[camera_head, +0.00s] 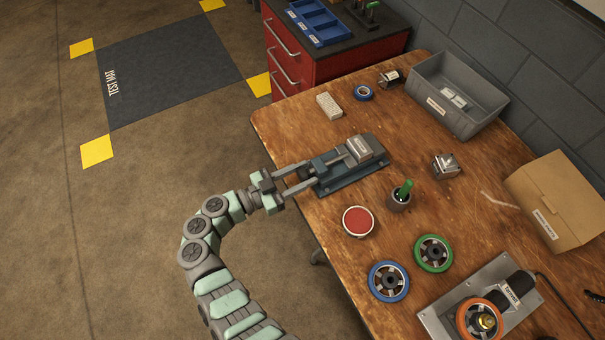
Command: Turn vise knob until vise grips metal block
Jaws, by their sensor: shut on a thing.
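The blue-grey vise (350,179) lies on the wooden bench near its left edge. A silver metal block (359,148) sits at the vise's far right end. The vise's dark jaw (326,161) is to the left of the block; the picture is too small to tell whether they touch. My gripper (307,174) reaches in from the left, with its two fingers along the near end of the vise. It is shut on the vise knob, which is mostly hidden between the fingers.
On the bench (420,200) are a red round pad (358,221), a dark cup with a green-handled item (400,196), a small metal piece (446,166), a pale block (329,106), a grey bin (440,107) and a cardboard box (560,195). Blue and green wheels lie nearer.

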